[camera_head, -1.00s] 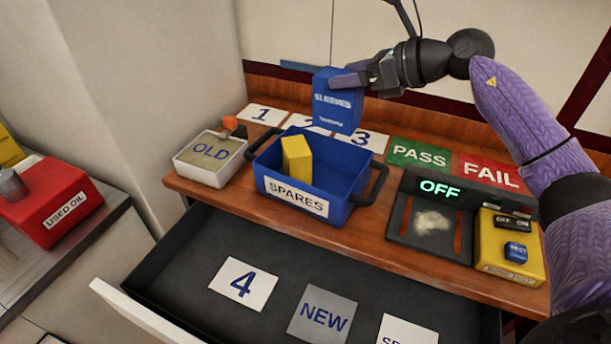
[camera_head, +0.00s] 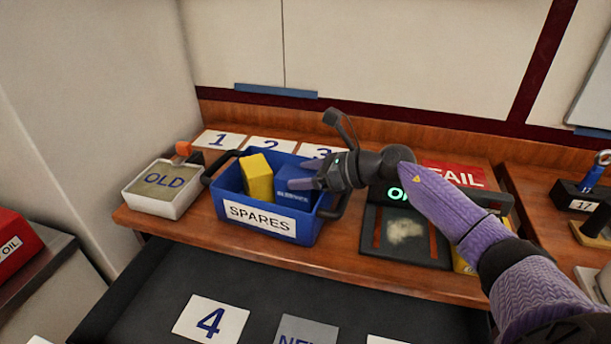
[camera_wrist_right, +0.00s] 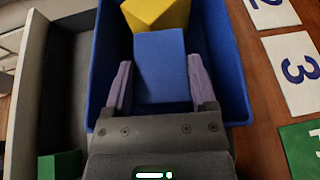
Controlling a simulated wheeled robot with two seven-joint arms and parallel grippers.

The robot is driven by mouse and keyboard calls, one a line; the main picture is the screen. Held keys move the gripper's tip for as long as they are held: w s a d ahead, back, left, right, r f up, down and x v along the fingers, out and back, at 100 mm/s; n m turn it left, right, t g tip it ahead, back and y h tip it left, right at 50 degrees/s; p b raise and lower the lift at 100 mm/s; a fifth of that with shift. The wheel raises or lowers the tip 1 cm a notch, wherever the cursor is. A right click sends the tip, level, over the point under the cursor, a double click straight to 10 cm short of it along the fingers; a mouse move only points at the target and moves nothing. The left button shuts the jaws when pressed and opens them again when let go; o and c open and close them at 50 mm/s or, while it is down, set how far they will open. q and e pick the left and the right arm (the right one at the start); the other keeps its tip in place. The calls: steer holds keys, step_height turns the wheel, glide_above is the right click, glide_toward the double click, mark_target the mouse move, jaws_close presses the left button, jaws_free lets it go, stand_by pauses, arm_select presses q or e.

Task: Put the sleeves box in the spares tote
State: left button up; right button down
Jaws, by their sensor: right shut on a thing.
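The blue sleeves box (camera_head: 294,186) is inside the blue spares tote (camera_head: 228,196), toward its right end. My right gripper (camera_head: 300,182) reaches into the tote from the right and is shut on the box. In the right wrist view the box (camera_wrist_right: 160,62) sits between the two purple fingers of the gripper (camera_wrist_right: 160,88). A yellow box (camera_head: 257,178) stands in the tote beside it, and also shows in the wrist view (camera_wrist_right: 155,12). Whether the sleeves box touches the tote floor is hidden. My left gripper is not in view.
The OLD tray (camera_head: 164,187) stands left of the tote. The tester (camera_head: 405,235) is to the right, partly behind my arm. Number cards lie behind the tote. An open drawer (camera_head: 145,315) is below the bench front. A tool stand (camera_head: 578,197) is at the far right.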

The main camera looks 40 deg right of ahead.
steer(key=shift+f, duration=0.1)
jaws_free()
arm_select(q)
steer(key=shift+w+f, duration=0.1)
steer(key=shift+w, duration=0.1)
arm_select(e)
steer(key=shift+r, duration=0.25)
arm_select(q)
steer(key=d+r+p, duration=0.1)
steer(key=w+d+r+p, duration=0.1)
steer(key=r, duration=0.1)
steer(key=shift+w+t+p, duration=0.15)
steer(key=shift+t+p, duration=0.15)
steer(key=shift+p, duration=0.1)
arm_select(e)
steer(key=v, duration=1.2)
steer(key=shift+f, duration=0.15)
